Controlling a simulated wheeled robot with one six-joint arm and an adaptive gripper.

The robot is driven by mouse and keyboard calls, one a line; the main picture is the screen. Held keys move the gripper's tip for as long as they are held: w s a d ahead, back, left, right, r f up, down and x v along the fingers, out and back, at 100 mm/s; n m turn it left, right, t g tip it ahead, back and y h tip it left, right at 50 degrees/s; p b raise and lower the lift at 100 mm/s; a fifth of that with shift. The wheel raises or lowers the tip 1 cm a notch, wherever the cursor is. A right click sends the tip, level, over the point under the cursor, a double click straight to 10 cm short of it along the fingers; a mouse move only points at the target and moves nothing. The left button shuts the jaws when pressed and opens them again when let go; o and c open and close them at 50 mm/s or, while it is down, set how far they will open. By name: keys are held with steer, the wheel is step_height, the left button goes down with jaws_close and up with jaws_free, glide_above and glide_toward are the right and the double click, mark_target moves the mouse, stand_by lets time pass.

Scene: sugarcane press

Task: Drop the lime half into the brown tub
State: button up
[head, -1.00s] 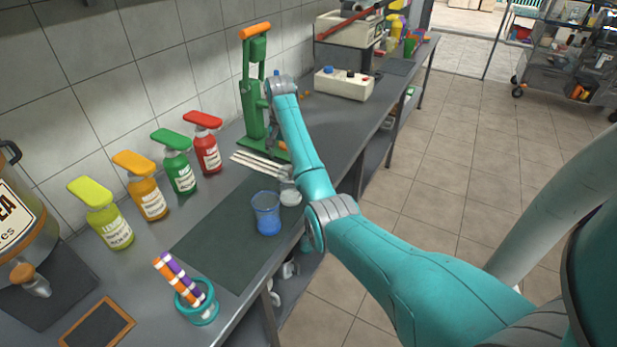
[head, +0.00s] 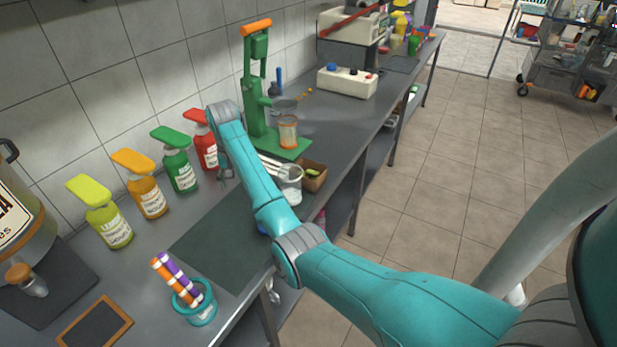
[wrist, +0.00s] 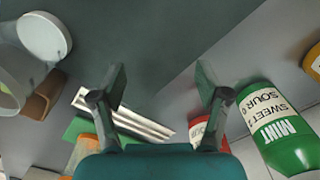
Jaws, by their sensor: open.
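The brown tub (head: 318,184) stands near the counter's front edge, beside the green press. A small green piece (head: 312,172) that looks like the lime half shows at the tub's opening; its exact shape is too small to tell. The tub also shows at the left of the wrist view (wrist: 42,104), partly behind a clear container. My gripper (wrist: 160,80) is open, with nothing between its fingers.
The green press (head: 256,90) with a glass (head: 288,132) on its base stands behind the tub. A clear container (head: 291,185) stands left of the tub. Several pump bottles (head: 177,170) line the wall. The dark mat (head: 215,245) is mostly clear; a blue cup is mostly hidden behind my arm.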

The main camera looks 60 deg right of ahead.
steer(key=a+n, duration=0.1)
steer(key=a, duration=0.1)
steer(key=w+a+f, duration=0.1)
steer(key=a, duration=0.2)
steer(key=a+n, duration=0.1)
steer(key=a, duration=0.1)
steer(key=shift+w+a+f+n, duration=0.2)
steer(key=shift+a+f+n, duration=0.1)
steer(key=shift+a, duration=0.05)
steer(key=shift+f, duration=0.1)
